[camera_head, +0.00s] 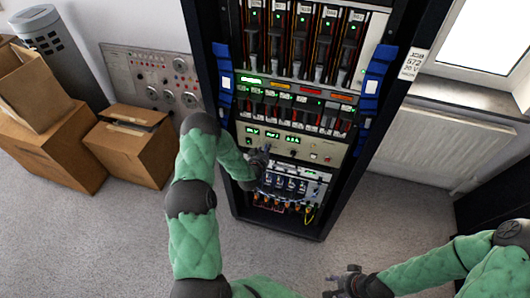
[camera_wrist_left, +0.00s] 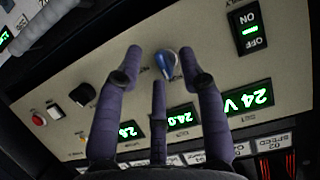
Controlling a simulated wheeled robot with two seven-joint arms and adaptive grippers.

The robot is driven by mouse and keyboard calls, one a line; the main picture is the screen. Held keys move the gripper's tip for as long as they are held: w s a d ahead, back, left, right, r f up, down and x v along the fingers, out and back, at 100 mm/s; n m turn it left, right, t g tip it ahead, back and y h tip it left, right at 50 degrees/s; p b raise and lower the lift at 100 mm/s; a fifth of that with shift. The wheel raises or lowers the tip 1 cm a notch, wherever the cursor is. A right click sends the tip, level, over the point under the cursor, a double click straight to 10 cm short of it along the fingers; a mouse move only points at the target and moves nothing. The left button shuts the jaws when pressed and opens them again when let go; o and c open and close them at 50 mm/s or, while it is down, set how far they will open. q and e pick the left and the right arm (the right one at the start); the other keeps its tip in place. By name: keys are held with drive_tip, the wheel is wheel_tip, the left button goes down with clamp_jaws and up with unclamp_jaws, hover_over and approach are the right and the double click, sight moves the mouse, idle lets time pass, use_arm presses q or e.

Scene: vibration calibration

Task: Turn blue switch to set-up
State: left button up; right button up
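The blue switch (camera_wrist_left: 166,64) is on a beige panel (camera_wrist_left: 290,60) in the left wrist view, close to the fingertip on the right. My left gripper (camera_wrist_left: 164,58) is open, with its fingers spread on either side of the switch; I cannot tell if they touch it. In the head view my left gripper (camera_head: 262,158) is at the beige panel (camera_head: 325,152) in the rack, and the switch cannot be made out there. My right gripper (camera_head: 338,281) is open and empty at the bottom, above the floor and away from the rack.
The panel also carries an ON/OFF rocker (camera_wrist_left: 249,29), a black knob (camera_wrist_left: 83,95), a red button (camera_wrist_left: 38,118) and green displays (camera_wrist_left: 249,99). Cardboard boxes (camera_head: 130,150) stand left of the rack. A radiator (camera_head: 440,145) is on the right. The floor in front is clear.

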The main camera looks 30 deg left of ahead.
use_arm(q)
clamp_jaws()
idle(0.4)
drive_tip(key=shift+w+d+f+m+t+y+b, duration=0.1)
drive_tip(key=shift+f+m+t+y+b, duration=0.15)
drive_tip(key=shift+m+y+b, duration=1.4)
drive_tip(key=shift+s+d+f+m+t+y+b, duration=0.15)
drive_tip(key=shift+m+y+b, duration=0.6)
drive_tip(key=shift+m+b, duration=1.75)
drive_tip(key=shift+w+f+m+t+y+b, duration=0.15)
drive_tip(key=shift+f+m+t+y+b, duration=0.15)
drive_tip(key=shift+m+y+b, duration=1.7)
drive_tip(key=shift+m+h, duration=0.7)
drive_tip(key=shift+m, duration=0.05)
